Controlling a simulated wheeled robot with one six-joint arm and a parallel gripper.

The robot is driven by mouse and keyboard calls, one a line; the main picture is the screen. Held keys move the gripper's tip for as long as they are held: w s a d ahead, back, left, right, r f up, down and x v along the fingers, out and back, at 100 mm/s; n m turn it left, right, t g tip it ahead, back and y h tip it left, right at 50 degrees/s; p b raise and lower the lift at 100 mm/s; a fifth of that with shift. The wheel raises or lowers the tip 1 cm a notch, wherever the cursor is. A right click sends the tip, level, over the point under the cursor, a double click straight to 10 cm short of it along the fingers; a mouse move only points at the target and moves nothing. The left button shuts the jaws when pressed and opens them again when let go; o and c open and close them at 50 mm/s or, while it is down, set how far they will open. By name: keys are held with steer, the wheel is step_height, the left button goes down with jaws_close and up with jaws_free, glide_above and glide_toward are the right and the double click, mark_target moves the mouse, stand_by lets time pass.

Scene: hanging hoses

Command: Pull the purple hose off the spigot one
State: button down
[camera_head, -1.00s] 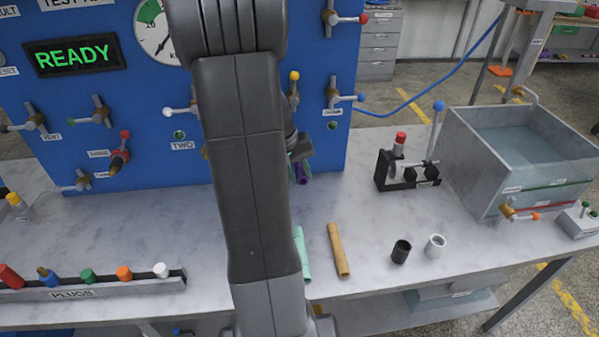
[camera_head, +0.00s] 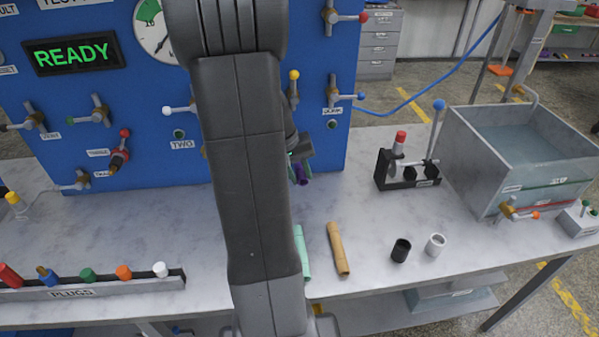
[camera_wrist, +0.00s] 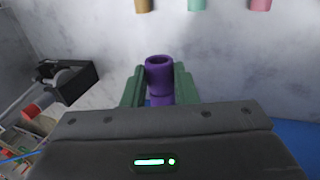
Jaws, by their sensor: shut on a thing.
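The purple hose (camera_wrist: 160,75) shows in the wrist view as a short tube with its open end facing the camera. My gripper (camera_wrist: 159,90) has a green finger on each side of it and is shut on it. In the head view only a small piece of the purple hose (camera_head: 302,174) shows beside my arm, just in front of the blue panel and above the bench. Spigot one is not visible in the head view; my arm covers that part of the panel. I cannot tell whether the hose still touches a spigot.
A teal tube (camera_head: 301,252) and a tan tube (camera_head: 338,248) lie on the bench, with black (camera_head: 401,250) and white (camera_head: 436,245) fittings to the right. A black clamp stand (camera_head: 408,170) and a water tank (camera_head: 520,160) stand farther right. The plug rack (camera_head: 90,289) is at left.

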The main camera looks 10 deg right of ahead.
steer(key=shift+s, duration=0.75)
stand_by(0.7)
steer(key=shift+s+b, duration=0.45)
steer(key=shift+s, duration=0.65)
steer(key=shift+r, duration=0.15)
step_height(320, 180, up, 8)
steer(key=p, duration=0.6)
stand_by(0.4)
